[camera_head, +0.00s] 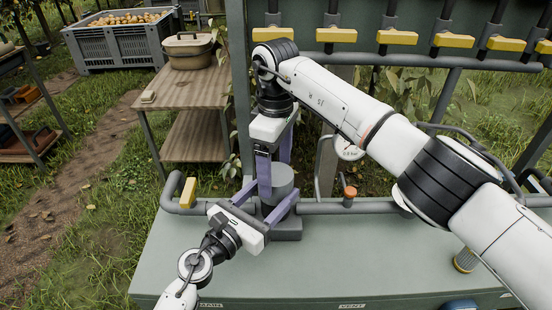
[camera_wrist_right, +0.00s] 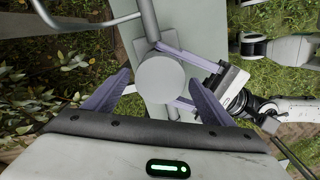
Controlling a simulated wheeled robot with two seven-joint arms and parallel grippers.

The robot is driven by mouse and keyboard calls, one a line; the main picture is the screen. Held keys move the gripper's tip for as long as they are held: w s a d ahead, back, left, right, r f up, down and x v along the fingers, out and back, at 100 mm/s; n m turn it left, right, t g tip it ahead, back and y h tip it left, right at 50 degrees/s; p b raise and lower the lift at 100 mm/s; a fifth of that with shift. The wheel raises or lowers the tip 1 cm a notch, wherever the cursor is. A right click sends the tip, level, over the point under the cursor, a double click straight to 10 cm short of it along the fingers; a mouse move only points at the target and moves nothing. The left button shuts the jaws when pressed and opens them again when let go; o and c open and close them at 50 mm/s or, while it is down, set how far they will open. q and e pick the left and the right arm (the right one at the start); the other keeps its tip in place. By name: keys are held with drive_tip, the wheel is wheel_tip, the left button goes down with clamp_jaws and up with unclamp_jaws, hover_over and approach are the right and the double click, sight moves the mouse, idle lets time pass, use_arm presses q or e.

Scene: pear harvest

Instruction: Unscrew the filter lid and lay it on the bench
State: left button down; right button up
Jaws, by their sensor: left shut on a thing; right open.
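The filter lid (camera_head: 281,176) is a grey round cap on top of the filter, which stands upright on the green bench (camera_head: 200,255). The lid shows as a pale disc (camera_wrist_right: 161,79) in the right wrist view. My right gripper (camera_head: 277,184) comes down from above with its purple fingers open on either side of the lid; in its wrist view a gap shows at each side. My left gripper (camera_head: 278,192) reaches in from the lower left and is shut on the filter housing below the lid. The housing is mostly hidden by the fingers; its dark base (camera_head: 288,229) shows.
A grey pipe (camera_head: 335,206) runs along the bench, with a yellow handle (camera_head: 188,192) at left and an orange-capped fitting (camera_head: 350,192) at right. Yellow-handled valves (camera_head: 336,35) line the panel above. The bench front is mostly clear.

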use_arm(q)
drive_tip(key=shift+f, duration=0.1)
use_arm(e)
drive_tip(key=shift+f, duration=2.2)
drive_tip(key=shift+c, duration=0.3)
drive_tip(key=c, duration=1)
drive_tip(key=n, duration=0.3)
drive_tip(key=shift+n, duration=0.3)
drive_tip(key=o, duration=1.1)
